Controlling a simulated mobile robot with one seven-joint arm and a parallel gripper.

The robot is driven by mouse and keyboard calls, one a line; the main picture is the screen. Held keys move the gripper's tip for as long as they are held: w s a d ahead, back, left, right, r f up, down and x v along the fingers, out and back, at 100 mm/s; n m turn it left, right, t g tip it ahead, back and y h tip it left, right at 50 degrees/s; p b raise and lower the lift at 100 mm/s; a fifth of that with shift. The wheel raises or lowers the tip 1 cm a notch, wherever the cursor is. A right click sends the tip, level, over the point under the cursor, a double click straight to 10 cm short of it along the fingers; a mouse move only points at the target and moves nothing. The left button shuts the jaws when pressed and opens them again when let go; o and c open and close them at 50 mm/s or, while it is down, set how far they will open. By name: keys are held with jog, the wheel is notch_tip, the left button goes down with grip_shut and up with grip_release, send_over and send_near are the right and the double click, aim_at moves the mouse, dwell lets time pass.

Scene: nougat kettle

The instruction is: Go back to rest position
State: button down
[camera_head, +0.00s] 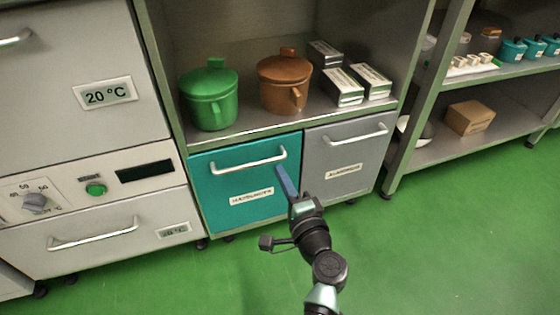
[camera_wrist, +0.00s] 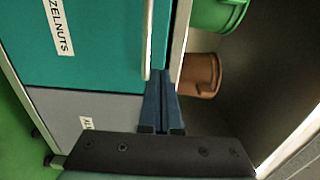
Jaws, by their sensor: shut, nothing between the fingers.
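My gripper (camera_head: 287,182) is in front of the teal hazelnuts drawer (camera_head: 225,206), near the drawer's right edge in the head view. Its blue fingers are together and empty. The wrist view also shows the closed fingers (camera_wrist: 161,100), pointing toward the end of the drawer's handle (camera_wrist: 148,45). I cannot tell whether the fingertips touch the drawer. The teal drawer appears closed, beside the grey drawer (camera_head: 345,160), which is also closed. My arm reaches up from the bottom of the head view.
A green pot (camera_head: 210,98), a brown pot (camera_head: 284,82) and several boxes (camera_head: 342,88) stand on the shelf above the drawers. A grey cabinet (camera_head: 75,150) is at left. A rack with a cardboard box (camera_head: 470,118) is at right. Green floor (camera_head: 450,250) is clear.

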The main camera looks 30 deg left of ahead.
jog(key=p+v, duration=0.2)
jog(key=v, duration=0.3)
jog(key=w+d+r+n+t+h+p, duration=0.2)
jog(key=d+r+n+p, duration=0.1)
jog(key=r, duration=1.1)
jog(key=w+d+r+n+t+h+p, duration=0.1)
jog(key=d+r+n+t+p, duration=0.2)
jog(key=r, duration=1)
jog(key=w+d+r+n+t+h+p, duration=0.2)
jog(key=d+r+p, duration=0.2)
jog(key=r, duration=1)
jog(key=s+d+r+t+h+p, duration=0.35)
jog(key=s+r, duration=0.25)
jog(key=r, duration=0.4)
jog(key=s+d+r+t+h+p, duration=0.25)
jog(key=s+d+r, duration=0.2)
jog(key=r, duration=0.65)
jog(key=s+d+r+t+h+p, duration=0.2)
jog(key=s+d+r+t+h, duration=0.3)
jog(key=r, duration=0.5)
notch_tip(320, 180, up, 36)
jog(key=a+g+y+p, duration=0.1)
jog(key=p, duration=3.5)
jog(key=shift+a+g+y, duration=0.3)
jog(key=shift+a+y, duration=0.1)
